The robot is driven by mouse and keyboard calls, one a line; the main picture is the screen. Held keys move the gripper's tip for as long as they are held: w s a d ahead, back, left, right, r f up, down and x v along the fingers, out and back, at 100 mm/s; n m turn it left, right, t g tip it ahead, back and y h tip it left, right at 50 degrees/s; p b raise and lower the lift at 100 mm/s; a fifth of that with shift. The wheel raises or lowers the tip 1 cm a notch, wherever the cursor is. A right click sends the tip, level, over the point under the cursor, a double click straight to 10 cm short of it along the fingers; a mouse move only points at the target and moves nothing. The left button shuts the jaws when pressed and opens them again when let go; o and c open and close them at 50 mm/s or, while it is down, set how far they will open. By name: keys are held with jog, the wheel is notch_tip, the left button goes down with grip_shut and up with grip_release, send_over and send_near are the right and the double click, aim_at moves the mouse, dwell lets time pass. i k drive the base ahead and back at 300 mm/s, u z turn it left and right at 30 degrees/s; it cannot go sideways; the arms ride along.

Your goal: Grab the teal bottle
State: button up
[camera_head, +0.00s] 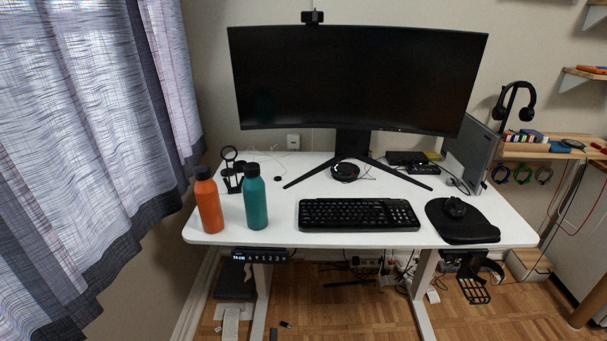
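A teal bottle (255,202) with a black cap stands upright near the left front part of the white desk (278,232). An orange bottle (209,205) with a black cap stands to its left, with a narrow gap between them. The teal bottle is fully visible from the front. My gripper is not in view.
A black keyboard (358,215) lies right of the teal bottle, and a mouse (454,207) on a black pad (470,228) is farther right. A black stand (231,175) is behind the bottles. A wide monitor (355,80) stands at the back. A curtain (90,120) hangs left.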

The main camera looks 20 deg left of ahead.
aim_at(253, 187)
jog(key=k, duration=0.5)
jog(key=u, duration=0.1)
jog(key=i, duration=2.3)
jog(key=u, duration=3)
